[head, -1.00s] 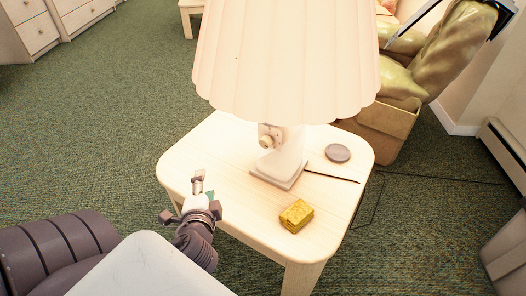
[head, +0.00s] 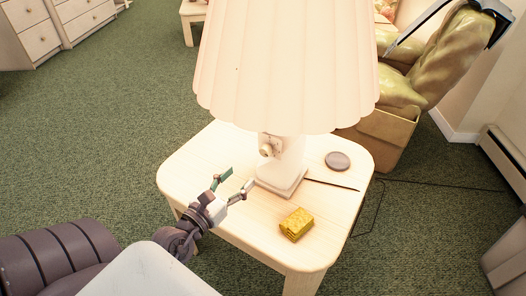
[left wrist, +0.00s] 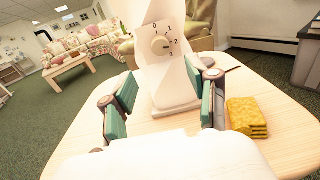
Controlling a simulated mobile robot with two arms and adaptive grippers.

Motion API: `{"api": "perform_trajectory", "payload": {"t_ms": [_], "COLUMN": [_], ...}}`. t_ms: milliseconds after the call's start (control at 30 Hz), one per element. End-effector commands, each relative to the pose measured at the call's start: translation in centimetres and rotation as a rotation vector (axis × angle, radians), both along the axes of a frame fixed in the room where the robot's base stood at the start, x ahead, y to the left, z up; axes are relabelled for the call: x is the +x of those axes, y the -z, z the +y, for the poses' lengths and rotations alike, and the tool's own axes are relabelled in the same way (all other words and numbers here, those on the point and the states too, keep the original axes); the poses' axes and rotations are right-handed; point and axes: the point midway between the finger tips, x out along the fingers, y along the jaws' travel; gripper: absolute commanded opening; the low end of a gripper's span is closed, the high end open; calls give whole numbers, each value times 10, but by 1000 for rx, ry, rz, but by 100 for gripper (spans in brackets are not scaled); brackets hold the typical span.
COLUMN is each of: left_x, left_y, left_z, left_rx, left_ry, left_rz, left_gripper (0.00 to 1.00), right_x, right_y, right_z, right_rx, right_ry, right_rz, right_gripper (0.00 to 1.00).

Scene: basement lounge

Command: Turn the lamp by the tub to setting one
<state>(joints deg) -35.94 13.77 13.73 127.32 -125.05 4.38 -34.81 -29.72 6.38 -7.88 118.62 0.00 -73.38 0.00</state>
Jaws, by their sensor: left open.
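The lamp (head: 283,176) stands upright on a pale wooden side table (head: 190,165), with a pleated cream shade (head: 287,70). A round cream knob (head: 267,149) is on its body. In the left wrist view the knob (left wrist: 160,44) sits on a dial plate marked 0, 1, 2 and 3; its exact setting is too small to tell. My left gripper (head: 238,180) is open and empty, left of and below the knob, over the table and apart from the lamp. In the left wrist view its green-padded fingers (left wrist: 168,88) frame the lamp body. My right gripper is not in view.
A yellow sponge-like block (head: 296,224) lies near the table's front edge, and a grey round disc (head: 338,161) right of the lamp. A dark cord (head: 332,184) runs from the lamp base. A greenish armchair (head: 425,65) stands behind. Green carpet is clear at left.

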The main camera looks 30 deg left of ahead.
Motion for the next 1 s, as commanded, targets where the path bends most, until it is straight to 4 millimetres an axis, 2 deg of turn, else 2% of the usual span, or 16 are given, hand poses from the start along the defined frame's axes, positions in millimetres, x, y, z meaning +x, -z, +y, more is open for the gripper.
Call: {"api": "perform_trajectory", "payload": {"t_ms": [300, 500, 700, 1000], "left_x": [67, 99, 113, 114], "left_y": [-3, -1, -1, -1], "left_z": [0, -1, -1, -1], "left_rx": [-5, -6, -6, -6], "left_ry": [-1, -1, 0, 0], "left_rz": [-7, -4, -2, -2], "left_gripper": [59, 59, 59, 57], "right_x": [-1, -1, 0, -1], "right_y": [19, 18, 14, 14], "right_z": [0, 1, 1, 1], "right_rx": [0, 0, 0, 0], "right_ry": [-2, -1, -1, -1], "right_rz": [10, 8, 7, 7], "right_gripper": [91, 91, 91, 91]}}
